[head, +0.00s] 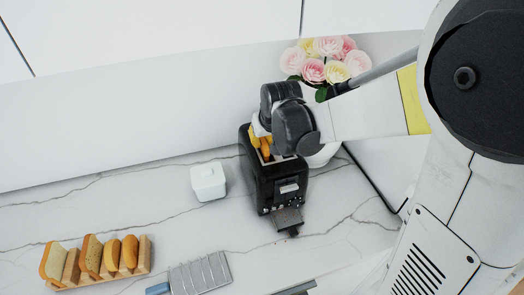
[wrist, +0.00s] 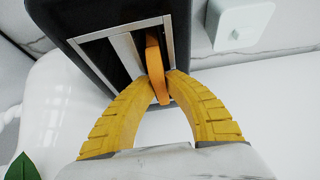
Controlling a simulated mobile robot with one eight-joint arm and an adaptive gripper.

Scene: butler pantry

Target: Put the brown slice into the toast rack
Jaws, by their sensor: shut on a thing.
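My gripper (head: 263,140) is over the black toaster (head: 262,187). In the wrist view its yellow fingers (wrist: 158,88) are shut on an orange-brown slice (wrist: 155,62). The slice stands on edge at one toaster slot; its far end appears to be still within the slot opening. The other slot, beside it in the wrist view, looks empty. In the head view the slice is mostly hidden by my fingers. A metal rack with several upright dividers (head: 203,275), seemingly the toast rack, stands at the bottom centre, apart from the toaster, with no slice seen in it.
A wooden holder (head: 146,254) with several bread slices stands at the lower left. A blue item (head: 158,288) touches the metal rack's left end. A white lidded box (head: 208,181) is left of the toaster. Flowers (head: 327,62) in a white vase stand close behind it.

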